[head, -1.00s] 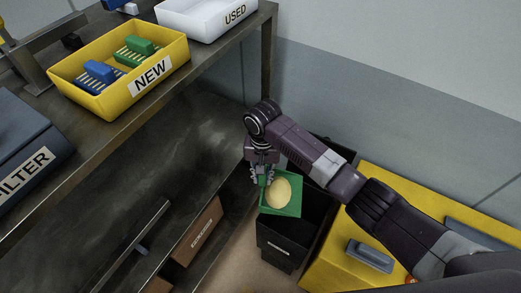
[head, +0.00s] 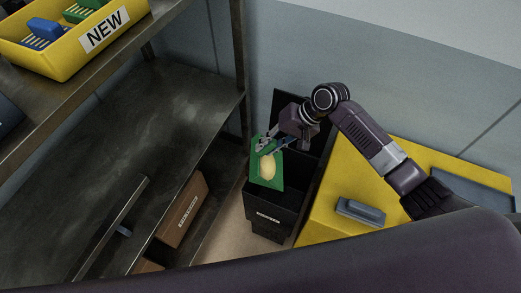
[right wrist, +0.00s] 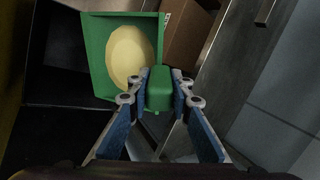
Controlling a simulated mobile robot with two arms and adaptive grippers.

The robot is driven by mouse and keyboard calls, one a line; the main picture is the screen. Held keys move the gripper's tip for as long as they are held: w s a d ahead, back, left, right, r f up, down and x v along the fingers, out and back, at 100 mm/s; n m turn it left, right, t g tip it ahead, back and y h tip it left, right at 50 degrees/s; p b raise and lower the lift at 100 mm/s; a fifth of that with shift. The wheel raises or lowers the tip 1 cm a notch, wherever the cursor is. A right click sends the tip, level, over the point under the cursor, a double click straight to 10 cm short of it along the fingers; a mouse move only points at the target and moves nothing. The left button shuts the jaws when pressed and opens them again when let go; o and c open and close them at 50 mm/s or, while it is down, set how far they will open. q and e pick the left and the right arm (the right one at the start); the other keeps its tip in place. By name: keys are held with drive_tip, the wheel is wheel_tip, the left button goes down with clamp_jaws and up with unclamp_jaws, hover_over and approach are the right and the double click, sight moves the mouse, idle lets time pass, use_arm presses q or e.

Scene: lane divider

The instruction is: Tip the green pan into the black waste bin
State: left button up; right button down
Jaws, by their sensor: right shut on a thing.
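The green pan (head: 256,179) holds a pale yellow mound (head: 268,167). My right gripper (head: 268,149) is shut on the pan's handle, which shows as a green block (right wrist: 159,90) between the fingers in the right wrist view. The pan (right wrist: 97,66) looks tilted and is over the left part of the black waste bin's (head: 285,193) opening. The bin stands on the floor with its dark lid raised behind. The mound is still in the pan. My left gripper is not in view.
A yellow cabinet (head: 325,222) with a grey handle-like block (head: 360,211) stands right of the bin. A metal shelf (head: 150,130) is at left, with a yellow NEW tray (head: 60,62) of brushes above. A cardboard box (head: 182,207) sits underneath.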

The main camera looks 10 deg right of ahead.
drive_tip(key=s+d+f+t+y+b, duration=0.1)
drive_tip(key=d+f+y+b, duration=0.6)
drive_tip(key=b, duration=1)
drive_tip(key=shift+s+d+f+b, duration=0.25)
drive_tip(key=shift+d+f+b, duration=0.05)
drive_tip(key=shift+d, duration=0.35)
drive_tip(key=shift+r+g+h+p, duration=0.4)
drive_tip(key=shift+r+h+p, duration=0.45)
drive_tip(key=shift+h+p, duration=2.35)
drive_tip(key=shift+r+g+h+p, duration=0.4)
drive_tip(key=shift+r+h+p, duration=0.7)
drive_tip(key=shift+p, duration=3.95)
drive_tip(key=shift+r+g+h+p, duration=0.5)
drive_tip(key=shift+h+p, duration=2)
drive_tip(key=shift+p, duration=1.65)
